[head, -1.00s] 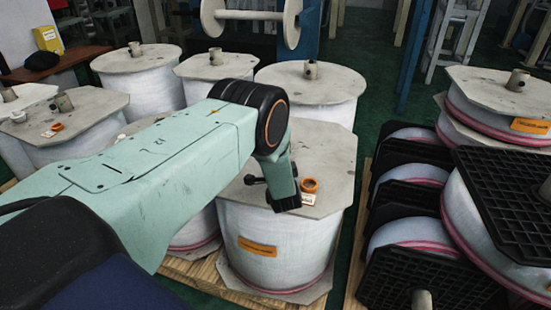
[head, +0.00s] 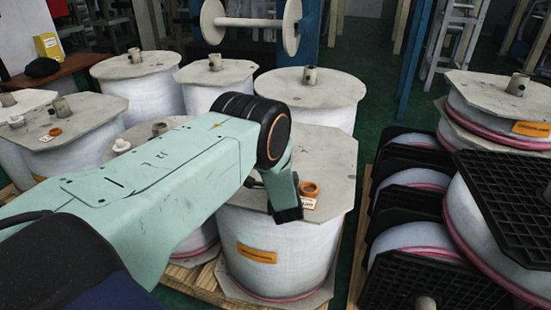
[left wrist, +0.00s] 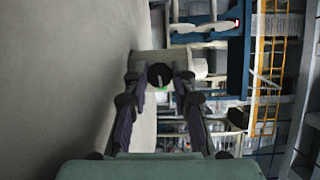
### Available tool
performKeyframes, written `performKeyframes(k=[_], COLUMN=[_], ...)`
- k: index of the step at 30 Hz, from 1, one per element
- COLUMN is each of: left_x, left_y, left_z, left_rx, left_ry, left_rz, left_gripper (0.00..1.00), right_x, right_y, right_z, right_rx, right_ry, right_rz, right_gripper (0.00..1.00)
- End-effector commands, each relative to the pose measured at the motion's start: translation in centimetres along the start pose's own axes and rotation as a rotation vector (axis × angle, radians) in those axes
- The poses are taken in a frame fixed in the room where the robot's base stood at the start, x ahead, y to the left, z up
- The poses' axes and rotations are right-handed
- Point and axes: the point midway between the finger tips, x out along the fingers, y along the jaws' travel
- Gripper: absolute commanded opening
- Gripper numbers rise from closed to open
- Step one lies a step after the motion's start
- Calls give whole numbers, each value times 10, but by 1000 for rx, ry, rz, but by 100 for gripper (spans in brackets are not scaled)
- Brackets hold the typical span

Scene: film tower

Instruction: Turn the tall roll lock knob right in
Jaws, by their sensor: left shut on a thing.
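A dark round knob (left wrist: 160,76) with a small green and white mark shows in the left wrist view. It sits at the end of a pale core stub (left wrist: 190,66) beside a large grey plate (left wrist: 70,70). My left gripper (left wrist: 160,92) has a finger on each side of the knob and is shut on it. In the head view my left gripper (head: 288,207) reaches down over the front tall roll (head: 285,225). My arm hides the knob there, and how far it is turned cannot be told. My right gripper is not in view.
An orange ring (head: 310,189) lies on the front roll's top close to my gripper. Several white rolls stand behind and to the left. Black-flanged reels (head: 440,275) crowd the right side. A blue post (head: 412,60) stands behind on the green floor.

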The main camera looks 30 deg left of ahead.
Motion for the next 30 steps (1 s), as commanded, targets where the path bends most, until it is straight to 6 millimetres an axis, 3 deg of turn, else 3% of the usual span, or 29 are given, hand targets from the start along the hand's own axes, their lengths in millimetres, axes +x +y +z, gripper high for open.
performKeyframes(k=[9, 20, 30], left_x=[1, 0, 1], left_y=[-1, -2, -8], left_z=[0, 0, 2], left_rx=[-2, -21, -292], left_ry=[-1, 1, 18], left_rz=[-1, 10, 141], left_gripper=[48, 48, 48], right_x=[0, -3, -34], right_y=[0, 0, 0], right_z=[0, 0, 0], right_rx=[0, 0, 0], right_ry=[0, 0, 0], right_rz=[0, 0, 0], right_gripper=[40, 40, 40])
